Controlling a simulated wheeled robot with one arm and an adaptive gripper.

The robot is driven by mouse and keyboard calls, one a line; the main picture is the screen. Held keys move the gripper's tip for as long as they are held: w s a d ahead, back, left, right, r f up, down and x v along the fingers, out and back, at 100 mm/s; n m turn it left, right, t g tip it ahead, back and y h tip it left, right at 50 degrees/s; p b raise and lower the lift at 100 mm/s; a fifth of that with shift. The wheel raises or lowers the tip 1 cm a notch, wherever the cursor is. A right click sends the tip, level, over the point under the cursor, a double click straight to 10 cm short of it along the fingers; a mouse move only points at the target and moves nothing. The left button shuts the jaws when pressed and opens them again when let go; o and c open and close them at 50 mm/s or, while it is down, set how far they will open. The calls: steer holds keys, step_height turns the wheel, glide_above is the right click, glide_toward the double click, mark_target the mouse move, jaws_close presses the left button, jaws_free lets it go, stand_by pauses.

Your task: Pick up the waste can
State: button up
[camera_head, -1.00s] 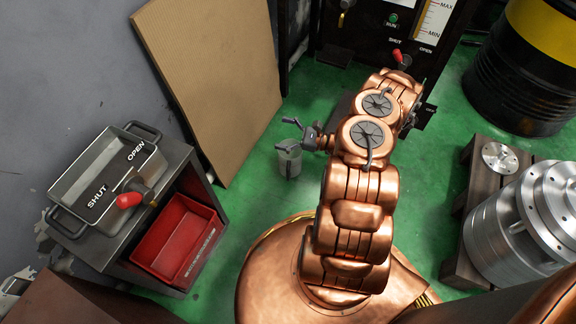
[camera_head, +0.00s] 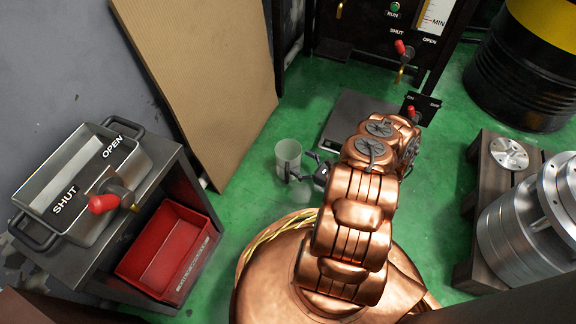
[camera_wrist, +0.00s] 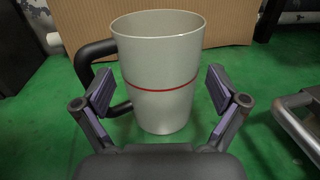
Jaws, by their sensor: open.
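The waste can (camera_head: 288,153) is a pale grey, tapered can standing upright on the green floor. In the wrist view the can (camera_wrist: 159,70) shows an open top, a red line around its middle and a dark handle on its left side. My gripper (camera_head: 298,168) is low beside the can in the head view. In the wrist view my gripper (camera_wrist: 160,92) is open, with one finger on each side of the can's lower half. The left finger overlaps the handle in the picture; I cannot tell whether they touch.
A cardboard sheet (camera_head: 195,70) leans behind the can. A metal cart (camera_head: 180,185) with a red bin (camera_head: 165,250) stands at the left. A flat platform (camera_head: 350,112) lies right of the can. A black and yellow drum (camera_head: 515,80) stands at the far right. Green floor surrounds the can.

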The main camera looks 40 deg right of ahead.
steer(key=b+x, duration=0.2)
steer(key=x, duration=0.1)
steer(key=shift+w+a+f, duration=0.2)
steer(key=shift+w, duration=0.1)
steer(key=shift+w+a+r+b, duration=0.2)
steer(key=shift+w+b, duration=0.2)
steer(key=shift+w, duration=0.2)
steer(key=c, duration=0.9)
steer(key=shift+o, duration=0.2)
